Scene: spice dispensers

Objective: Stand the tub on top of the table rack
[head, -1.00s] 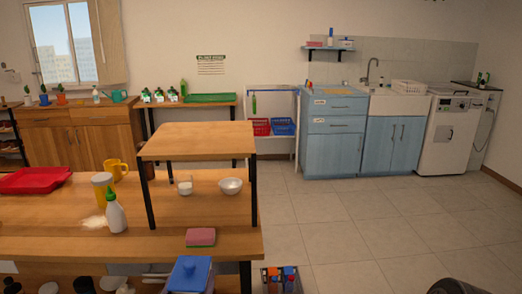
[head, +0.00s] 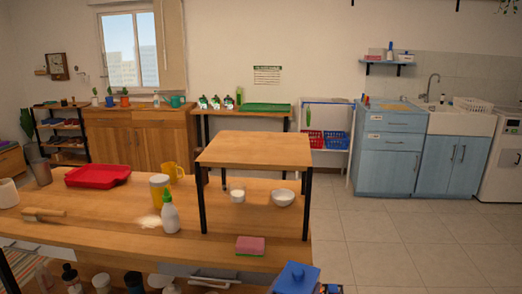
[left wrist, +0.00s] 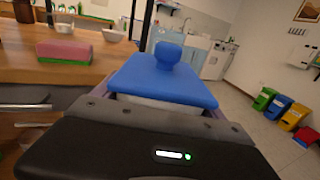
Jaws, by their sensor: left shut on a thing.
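The tub, with a blue knobbed lid (head: 296,278), is at the bottom edge of the head view, in front of the wooden table (head: 120,240). It fills the middle of the left wrist view (left wrist: 165,80), upright or nearly so. My left gripper (left wrist: 160,108) is shut on the tub; its body hides the tub's lower part. The table rack (head: 255,148) stands on the table, a wooden board on black legs. Its top is bare. The tub is in front of the rack and lower than its top. My right gripper is in neither view.
A pink and green sponge (head: 250,246) lies at the table's front edge. A white bowl (head: 283,198) and a small white cup (head: 237,192) are under the rack. A green-capped bottle (head: 170,215) stands left of it. Floor (head: 400,230) right of the table is clear.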

